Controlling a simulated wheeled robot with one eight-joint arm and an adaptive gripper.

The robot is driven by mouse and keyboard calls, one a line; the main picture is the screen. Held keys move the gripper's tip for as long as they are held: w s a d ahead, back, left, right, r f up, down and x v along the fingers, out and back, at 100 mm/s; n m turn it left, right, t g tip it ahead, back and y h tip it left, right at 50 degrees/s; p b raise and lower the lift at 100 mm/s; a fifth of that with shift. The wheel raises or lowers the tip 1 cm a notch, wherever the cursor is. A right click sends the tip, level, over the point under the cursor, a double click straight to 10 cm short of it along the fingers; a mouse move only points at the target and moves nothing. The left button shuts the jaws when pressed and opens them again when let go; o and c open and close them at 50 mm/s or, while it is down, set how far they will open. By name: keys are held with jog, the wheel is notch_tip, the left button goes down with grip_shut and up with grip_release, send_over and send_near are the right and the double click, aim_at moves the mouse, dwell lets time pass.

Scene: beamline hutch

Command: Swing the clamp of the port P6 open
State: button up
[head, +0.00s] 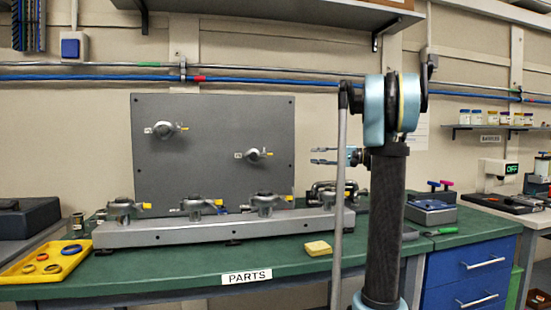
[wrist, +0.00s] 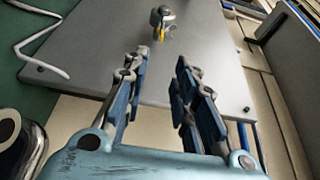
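More clamped ports stand along the grey manifold (head: 170,236) on the bench, such as the left one (head: 121,207) and the middle one (head: 265,203). No port label is readable, so I cannot tell which is P6. My gripper (head: 317,156) is open and empty, right of the panel, pointing left. In the wrist view, one panel port (wrist: 161,20) shows beyond the open fingers (wrist: 157,78), clear of them.
A yellow tray (head: 45,262) with rings lies at the bench's left end. A yellow sponge (head: 318,248) lies in front of the manifold. A shelf (head: 270,12) overhangs the panel. A blue drawer unit (head: 470,270) stands at the right. The air before the panel is free.

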jog(key=a, duration=0.5)
jog(key=w+a, duration=0.1)
jog(key=a, duration=0.5)
jog(key=w+a, duration=0.1)
jog(key=a, duration=0.5)
jog(key=shift+w+a, duration=0.1)
grip_shut()
